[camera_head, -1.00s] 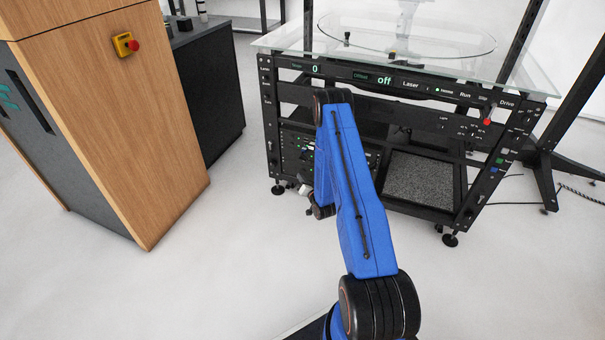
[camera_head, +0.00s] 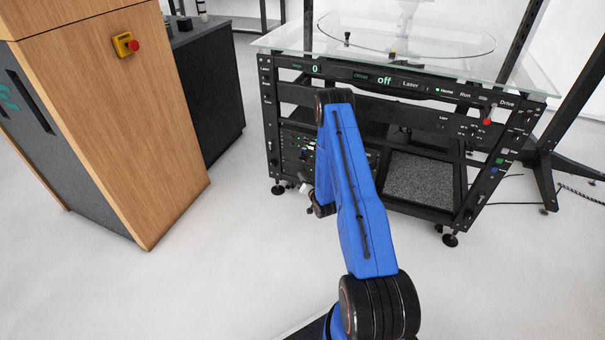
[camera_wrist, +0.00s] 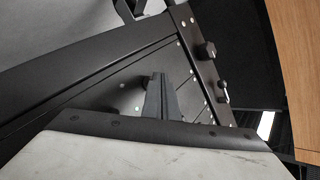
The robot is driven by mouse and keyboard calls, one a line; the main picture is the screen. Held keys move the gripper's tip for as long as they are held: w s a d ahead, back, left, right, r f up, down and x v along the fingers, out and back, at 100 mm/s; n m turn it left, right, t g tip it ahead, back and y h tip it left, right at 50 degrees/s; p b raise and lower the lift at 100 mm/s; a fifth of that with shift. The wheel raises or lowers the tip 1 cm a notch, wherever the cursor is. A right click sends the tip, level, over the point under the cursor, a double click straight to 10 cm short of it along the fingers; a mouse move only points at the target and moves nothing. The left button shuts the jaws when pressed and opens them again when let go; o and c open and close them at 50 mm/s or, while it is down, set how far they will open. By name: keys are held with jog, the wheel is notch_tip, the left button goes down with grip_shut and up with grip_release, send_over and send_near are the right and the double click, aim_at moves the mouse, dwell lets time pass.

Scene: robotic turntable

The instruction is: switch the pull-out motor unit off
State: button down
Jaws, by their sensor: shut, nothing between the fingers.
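The motor unit's dark front panel, with small lights and controls (camera_head: 300,148), is low at the left of the turntable rack in the head view. My blue arm hides its right part. In the wrist view a dark panel strip carries a black knob (camera_wrist: 207,50) and a small metal-tipped toggle (camera_wrist: 223,91); I cannot tell which of them is the unit's switch. My gripper (camera_wrist: 160,80) is shut and empty, its narrow fingers pointing toward the dark panel, left of the knob and toggle. Contact cannot be told. In the head view the fingers cannot be made out.
The rack (camera_head: 270,130) bears a glass top (camera_head: 290,40), displays and a red button (camera_head: 487,122). A wooden cabinet (camera_head: 130,150) with a yellow-and-red stop button (camera_head: 125,45) stands left. White floor between cabinet and rack is free. Cables lie at the right.

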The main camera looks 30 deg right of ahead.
jog(key=shift+w+d, duration=0.25)
jog(key=shift+d, duration=0.05)
dwell(0.7)
jog(key=shift+a, duration=0.1)
jog(key=shift+s+a, duration=0.55)
jog(key=shift+s+a, duration=0.95)
jog(key=shift+a, duration=0.25)
jog(key=shift+s+a, duration=0.9)
jog(key=shift+a, duration=0.25)
